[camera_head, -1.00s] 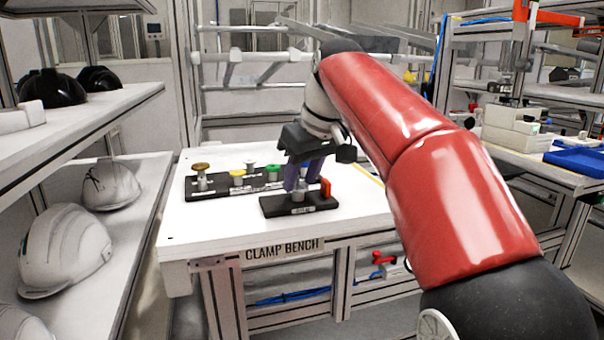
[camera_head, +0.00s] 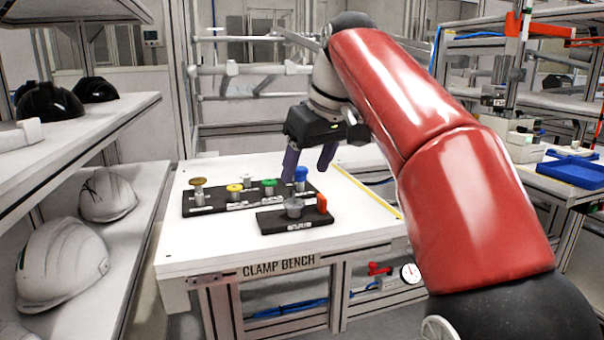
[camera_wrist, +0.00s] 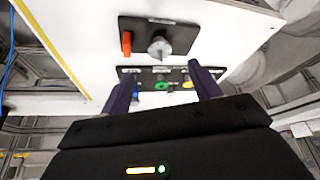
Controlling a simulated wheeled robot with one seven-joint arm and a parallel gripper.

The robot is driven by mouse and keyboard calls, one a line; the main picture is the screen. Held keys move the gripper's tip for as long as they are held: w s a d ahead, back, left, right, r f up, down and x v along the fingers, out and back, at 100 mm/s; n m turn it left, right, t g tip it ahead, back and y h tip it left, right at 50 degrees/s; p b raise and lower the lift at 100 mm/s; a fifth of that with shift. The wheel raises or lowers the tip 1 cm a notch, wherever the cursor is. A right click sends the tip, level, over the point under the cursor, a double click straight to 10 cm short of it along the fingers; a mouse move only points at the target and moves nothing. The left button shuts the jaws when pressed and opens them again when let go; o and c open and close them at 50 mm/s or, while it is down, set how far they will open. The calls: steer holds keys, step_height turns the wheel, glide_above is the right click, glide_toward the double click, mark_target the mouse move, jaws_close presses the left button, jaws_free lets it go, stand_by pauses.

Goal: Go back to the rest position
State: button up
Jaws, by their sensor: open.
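My gripper (camera_head: 309,166) is open and empty, held above the clamp bench (camera_head: 235,243). Its two dark purple fingers are spread apart, and they also show in the wrist view (camera_wrist: 163,88). Below it stands a small black block (camera_head: 270,221) with a grey metal piece (camera_head: 294,208) and an upright red part (camera_head: 322,202). The fingers are clear of this block.
White helmet shells (camera_head: 62,262) and black ones (camera_head: 48,101) sit on the shelves at left. A blue tray (camera_head: 572,170) lies on the bench at right. A metal rail frame (camera_head: 250,69) stands behind the clamp bench. The bench's front surface is bare.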

steer(key=shift+s+d+r, duration=0.1)
steer(key=shift+s+r, duration=0.05)
steer(key=shift+r, duration=0.35)
steer(key=shift+d, duration=0.1)
steer(key=s+d+f+m+t+h, duration=0.1)
steer(key=s+d+f+m, duration=0.3)
steer(key=s+f, duration=0.7)
steer(key=s+d+f+m+h, duration=0.2)
steer(key=s+d+f, duration=0.6)
steer(key=s+f, duration=0.4)
step_height(320, 180, down, 4)
steer(key=shift+d+f+m+t, duration=0.15)
steer(key=shift+d+m+t, duration=0.2)
steer(key=shift+m, duration=0.55)
